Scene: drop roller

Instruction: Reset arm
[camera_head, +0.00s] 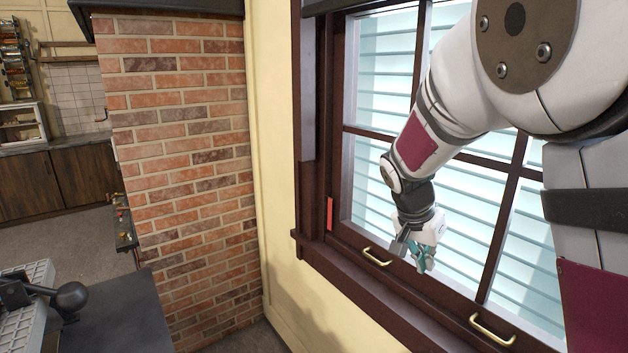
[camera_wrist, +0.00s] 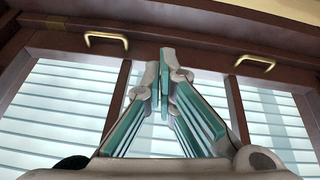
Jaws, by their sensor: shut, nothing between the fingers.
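My gripper (camera_head: 424,266) hangs at the end of my white arm in front of the window (camera_head: 480,190) in the head view, pointing down near the sill. In the wrist view my gripper (camera_wrist: 167,58) has its teal-padded fingers together, with nothing held between them. Two brass handles sit on the window's lower rail, the left handle (camera_head: 377,257) close to the gripper in the head view and the right handle (camera_head: 492,330) farther along. In the wrist view the handles (camera_wrist: 106,38) and (camera_wrist: 256,61) lie on either side of the fingers, apart from them.
A brick wall (camera_head: 185,150) stands left of the window. A dark surface (camera_head: 110,315) with a grey rack-like object (camera_head: 25,305) is at the lower left. Wooden cabinets (camera_head: 60,182) stand in the far left background. The dark wooden sill (camera_head: 350,285) runs below the window.

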